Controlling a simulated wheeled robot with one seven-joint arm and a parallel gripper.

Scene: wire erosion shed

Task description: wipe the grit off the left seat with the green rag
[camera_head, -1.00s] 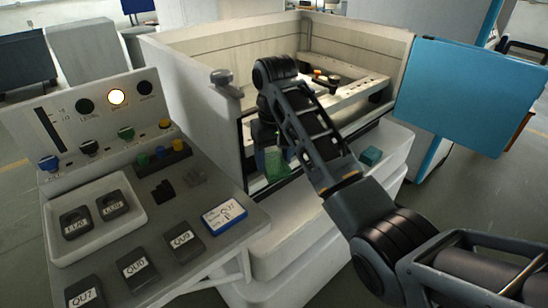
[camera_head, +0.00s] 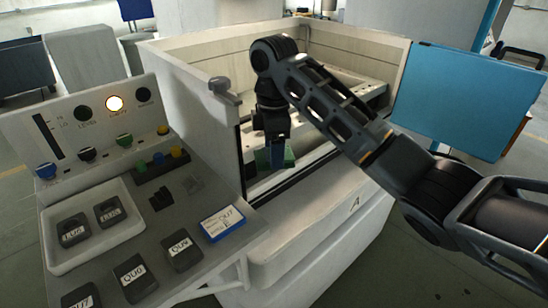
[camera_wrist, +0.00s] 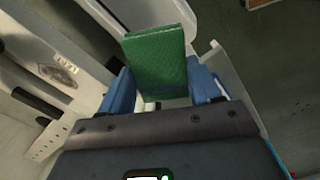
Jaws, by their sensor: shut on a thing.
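My gripper (camera_head: 277,156) has blue fingers and is shut on the green rag (camera_head: 290,157), over the front opening of the pale machine tank. In the wrist view the rag (camera_wrist: 157,65) stands out as a folded green block between the blue fingers. At the left of that view, a pale bar carries a speckled grey oval patch (camera_wrist: 58,74), apart from the rag. I cannot tell whether this patch is the left seat. In the head view my arm hides much of the tank's inside, and no seat is clearly seen.
The tank's pale wall (camera_head: 190,90) rises left of my gripper, with a grey knob (camera_head: 222,88) on its corner. A control desk with a tray (camera_head: 52,260) and labelled blocks is at left. A blue panel (camera_head: 465,95) stands at right.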

